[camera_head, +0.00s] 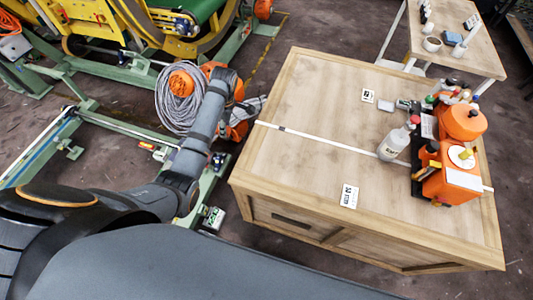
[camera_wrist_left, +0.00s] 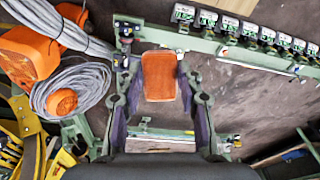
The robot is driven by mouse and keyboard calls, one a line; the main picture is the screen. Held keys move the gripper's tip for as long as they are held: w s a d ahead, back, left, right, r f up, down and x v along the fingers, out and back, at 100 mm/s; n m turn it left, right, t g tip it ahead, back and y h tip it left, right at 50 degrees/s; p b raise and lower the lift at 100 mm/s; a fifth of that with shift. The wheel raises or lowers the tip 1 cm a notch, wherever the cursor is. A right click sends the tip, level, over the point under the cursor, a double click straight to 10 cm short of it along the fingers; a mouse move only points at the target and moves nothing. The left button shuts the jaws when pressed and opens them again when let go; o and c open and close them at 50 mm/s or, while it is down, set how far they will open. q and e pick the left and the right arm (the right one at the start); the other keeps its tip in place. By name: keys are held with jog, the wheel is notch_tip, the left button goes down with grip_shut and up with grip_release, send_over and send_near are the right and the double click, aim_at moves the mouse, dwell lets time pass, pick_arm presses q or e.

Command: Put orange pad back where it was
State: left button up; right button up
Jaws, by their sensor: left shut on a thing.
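The orange pad (camera_wrist_left: 159,75) is a flat orange block with rounded corners, seen in the left wrist view. My left gripper (camera_wrist_left: 157,82) is shut on it, with one dark finger along each side. The pad is held up, with the floor and green metal frame behind it. In the head view my left arm reaches in from the lower left toward the orange machine and the cable coil; I cannot make out the pad there. My right gripper is in neither view.
A coil of grey cable (camera_head: 178,105) hangs by an orange machine part. A green frame (camera_head: 130,128) runs along the floor, with a row of green-white boxes (camera_wrist_left: 207,20) on it. A wooden workbench (camera_head: 318,105) with bottles and orange canisters (camera_head: 462,122) stands to the right.

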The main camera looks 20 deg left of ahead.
pick_arm(q)
jog(key=s+d+r+n+h+p, duration=0.1)
jog(key=s+d+r+n+h, duration=0.1)
jog(key=s+r+h, duration=0.1)
jog(key=t+p, duration=0.1)
jog(key=p, duration=0.1)
send_over(268, 160)
jog(key=a, duration=0.1)
jog(key=f, duration=0.9)
jog(key=shift+s+a, duration=0.15)
jog(key=shift+a, duration=0.05)
jog(key=shift+d+f, duration=0.45)
jog(key=shift+f, duration=0.1)
notch_tip(268, 160, down, 3)
jog(key=shift+f+b, duration=0.1)
jog(key=shift+b, duration=0.35)
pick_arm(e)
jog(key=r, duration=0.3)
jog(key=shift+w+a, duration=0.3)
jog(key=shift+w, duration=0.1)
pick_arm(q)
jog(key=o, duration=1)
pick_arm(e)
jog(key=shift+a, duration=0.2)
